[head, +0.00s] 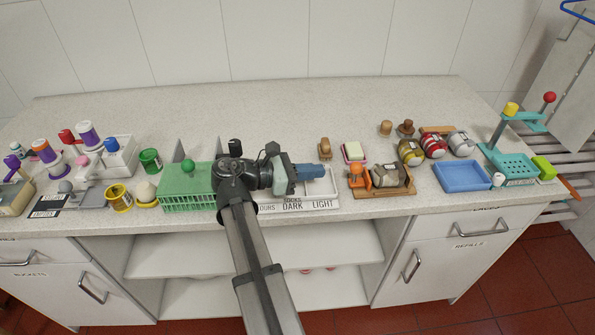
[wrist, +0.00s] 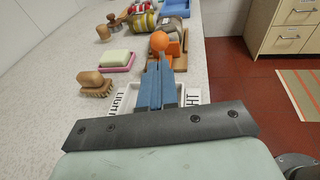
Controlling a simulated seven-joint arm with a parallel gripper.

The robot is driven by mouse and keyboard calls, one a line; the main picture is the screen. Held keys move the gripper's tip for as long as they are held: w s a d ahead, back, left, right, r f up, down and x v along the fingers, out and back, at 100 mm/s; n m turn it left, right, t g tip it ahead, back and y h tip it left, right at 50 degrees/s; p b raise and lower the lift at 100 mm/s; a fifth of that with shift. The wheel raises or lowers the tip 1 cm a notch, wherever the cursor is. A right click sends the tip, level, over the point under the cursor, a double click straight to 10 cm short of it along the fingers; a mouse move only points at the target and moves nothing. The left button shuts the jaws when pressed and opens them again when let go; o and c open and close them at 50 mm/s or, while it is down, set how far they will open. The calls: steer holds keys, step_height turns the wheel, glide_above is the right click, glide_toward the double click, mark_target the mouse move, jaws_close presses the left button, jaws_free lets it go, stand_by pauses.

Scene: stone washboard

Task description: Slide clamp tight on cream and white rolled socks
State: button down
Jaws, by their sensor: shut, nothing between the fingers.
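A wooden cradle (head: 392,192) stands right of my gripper near the counter's front edge. A rolled bundle (head: 386,174) with pale and grey-beige bands lies in it; I take it as the cream and white rolled socks. An orange clamp (head: 358,177) with a round orange knob is at the cradle's left end. In the wrist view the knob (wrist: 160,41) rises just beyond my fingertips, with the socks (wrist: 175,27) partly behind the clamp. I cannot tell whether the clamp touches them. My gripper (head: 322,171) is shut and empty, above a white labelled tray (head: 325,203), pointing at the clamp.
Soap on a pink dish (head: 345,158) and a wooden brush (head: 325,149) stand behind the gripper. Yellow (head: 410,152), red (head: 433,146) and pale (head: 460,142) rolls lie behind the cradle. A blue tray (head: 463,190) is to its right. A green basket (head: 187,201) stands left.

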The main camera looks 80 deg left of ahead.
mark_target(354, 168)
steer(key=shift+x, duration=3.55)
steer(key=shift+w, duration=1.7)
steer(key=shift+s+r, duration=0.1)
steer(key=v, duration=1.4)
steer(key=shift+s, duration=0.35)
